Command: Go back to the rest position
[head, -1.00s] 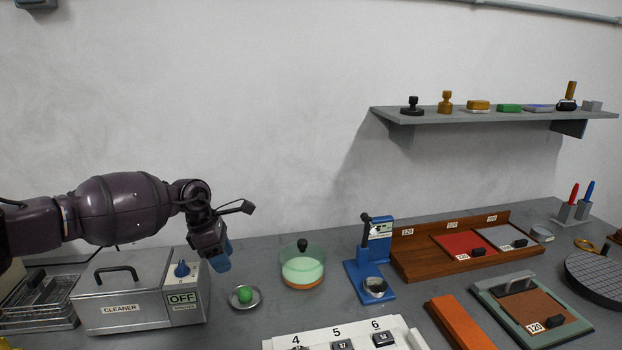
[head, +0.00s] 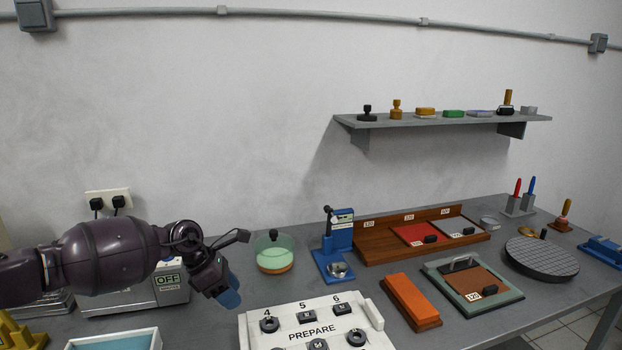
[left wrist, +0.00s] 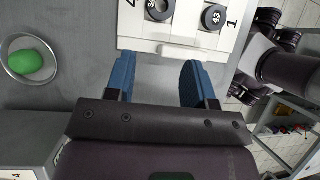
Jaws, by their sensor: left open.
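My left gripper (head: 228,290) has blue fingertips and hangs over the left part of the bench in the head view, in front of the grey cleaner box (head: 135,296). In the left wrist view its two blue fingers (left wrist: 158,80) stand apart with nothing between them. Beyond them lies the edge of the white PREPARE tray (head: 262,332), which holds several dark round and square pieces. My right gripper does not show clearly in any view.
A small dish with a green lump (left wrist: 28,64) lies left of the fingers in the wrist view. A glass jar (head: 273,254), a blue press (head: 334,262), an orange block (head: 411,300) and a green-framed board (head: 471,287) stand on the bench. A shelf (head: 440,120) hangs on the wall.

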